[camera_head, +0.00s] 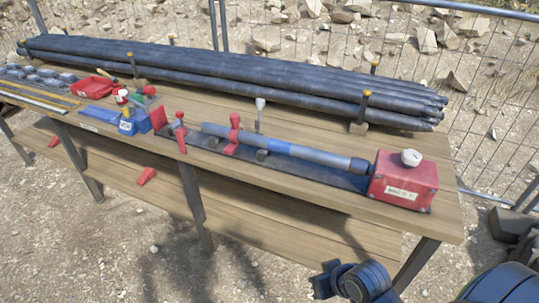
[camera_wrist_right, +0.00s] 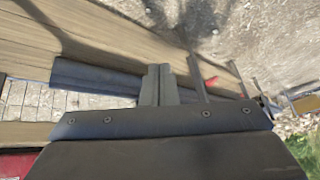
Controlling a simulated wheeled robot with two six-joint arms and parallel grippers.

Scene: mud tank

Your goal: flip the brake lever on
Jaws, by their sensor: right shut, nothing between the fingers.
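I cannot tell for sure which part is the brake lever. A small upright lever with a pale grey top (camera_head: 260,104) stands behind the pipe on the wooden bench. A red box (camera_head: 404,182) with a white knob (camera_head: 411,157) and an unreadable label sits at the pipe's right end. A red clamp (camera_head: 233,136) stands over the pipe (camera_head: 290,150). My right gripper (camera_wrist_right: 159,70) is shut and empty in the right wrist view, with the bench beyond its fingers. My left gripper is out of view.
Long dark pipes (camera_head: 230,75) lie along the back of the bench (camera_head: 440,215). Red and blue tools (camera_head: 128,124) lie on its left part. A lower shelf (camera_head: 250,215) runs beneath. A wire fence (camera_head: 490,110) stands behind. Gravel is open in front.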

